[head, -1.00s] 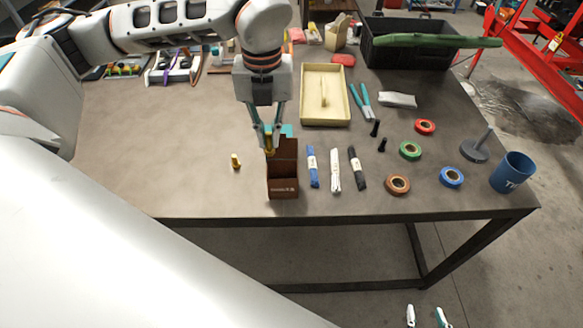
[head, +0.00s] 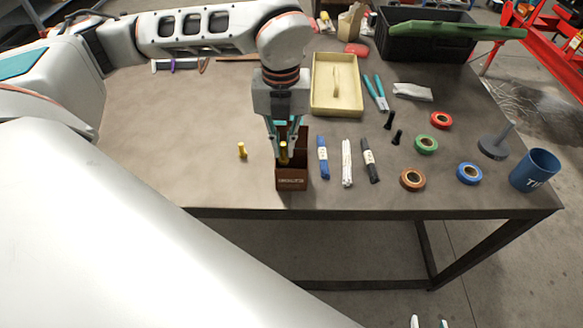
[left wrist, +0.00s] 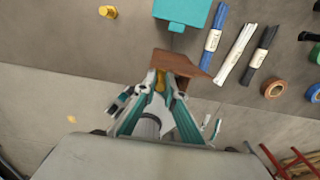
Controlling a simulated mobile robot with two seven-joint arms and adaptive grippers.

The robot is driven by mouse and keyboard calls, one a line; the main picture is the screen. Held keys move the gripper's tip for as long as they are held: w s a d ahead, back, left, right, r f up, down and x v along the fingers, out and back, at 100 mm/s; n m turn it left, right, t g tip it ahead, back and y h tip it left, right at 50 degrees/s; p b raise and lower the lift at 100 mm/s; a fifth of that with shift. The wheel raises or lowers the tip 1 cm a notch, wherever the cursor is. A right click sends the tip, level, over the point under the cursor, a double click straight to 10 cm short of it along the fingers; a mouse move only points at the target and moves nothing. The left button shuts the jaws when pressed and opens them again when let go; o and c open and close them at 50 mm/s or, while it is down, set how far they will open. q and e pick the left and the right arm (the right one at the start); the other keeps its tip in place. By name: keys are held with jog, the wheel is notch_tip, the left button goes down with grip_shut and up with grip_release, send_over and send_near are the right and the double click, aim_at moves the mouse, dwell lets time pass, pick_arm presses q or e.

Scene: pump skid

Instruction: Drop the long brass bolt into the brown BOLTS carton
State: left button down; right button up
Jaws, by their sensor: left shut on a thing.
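The brown BOLTS carton (head: 291,180) stands upright on the table near its front edge, and its brown wall also shows in the left wrist view (left wrist: 172,60). My left gripper (head: 283,148) points down over the carton and is shut on the long brass bolt (head: 284,154). The bolt is held upright at the carton's opening, with its lower end hidden behind the front wall. In the left wrist view the bolt (left wrist: 160,82) shows between the fingertips. A second, shorter brass bolt (head: 242,150) stands on the table left of the carton.
Blue, white and black cable-tie bundles (head: 346,163) lie right of the carton. A cream tray (head: 318,104) is behind them. Tape rolls (head: 426,144), two black bolts and a blue cup (head: 535,170) stand farther right. The table's left part is clear.

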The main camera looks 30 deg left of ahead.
pick_arm(q)
jog(key=c, duration=2)
grip_release()
jog(key=shift+c, duration=0.2)
notch_tip(320, 180, up, 12)
